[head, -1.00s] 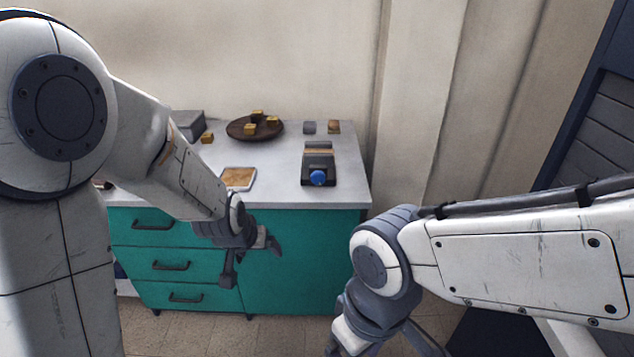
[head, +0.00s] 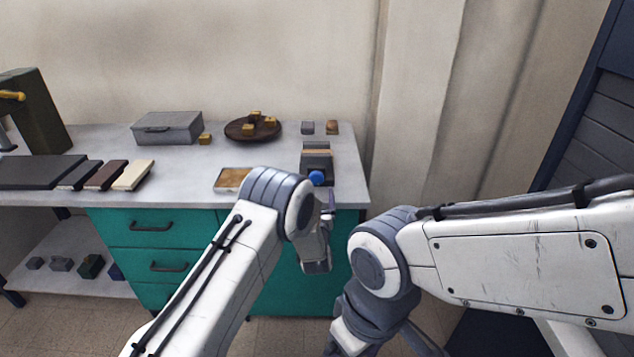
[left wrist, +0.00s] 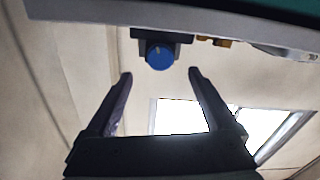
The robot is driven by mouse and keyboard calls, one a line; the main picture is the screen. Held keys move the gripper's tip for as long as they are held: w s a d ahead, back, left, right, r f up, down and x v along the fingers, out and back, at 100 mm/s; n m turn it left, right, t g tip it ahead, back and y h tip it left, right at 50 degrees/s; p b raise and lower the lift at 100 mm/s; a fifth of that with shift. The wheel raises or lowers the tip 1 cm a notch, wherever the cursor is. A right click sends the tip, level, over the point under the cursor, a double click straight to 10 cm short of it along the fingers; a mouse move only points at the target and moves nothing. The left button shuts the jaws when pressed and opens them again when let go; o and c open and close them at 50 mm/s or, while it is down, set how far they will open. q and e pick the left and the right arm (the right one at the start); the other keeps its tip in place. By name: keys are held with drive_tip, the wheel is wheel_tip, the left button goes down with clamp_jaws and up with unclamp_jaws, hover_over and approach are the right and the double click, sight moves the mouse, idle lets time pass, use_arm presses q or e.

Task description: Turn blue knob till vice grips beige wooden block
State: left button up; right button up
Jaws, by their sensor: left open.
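The vice (head: 317,163) stands near the front right of the worktop, with its blue knob (head: 316,178) facing the front edge. The beige wooden block (head: 318,152) lies across the top of the vice; whether the jaws touch it is too small to tell. My left gripper (head: 325,232) is open and empty, in front of the counter's edge and below the knob. In the left wrist view the blue knob (left wrist: 159,56) shows beyond and between the spread fingertips, not touched. My right gripper (head: 388,348) is low at the bottom edge, partly cut off.
A framed cork-coloured tray (head: 231,180) lies left of the vice. A dark round plate (head: 238,131) holds several yellow blocks. Teal drawers (head: 150,227) are below.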

sight(316, 177)
use_arm(q)
drive_tip(key=w, duration=0.8)
drive_tip(key=shift+w, duration=0.15)
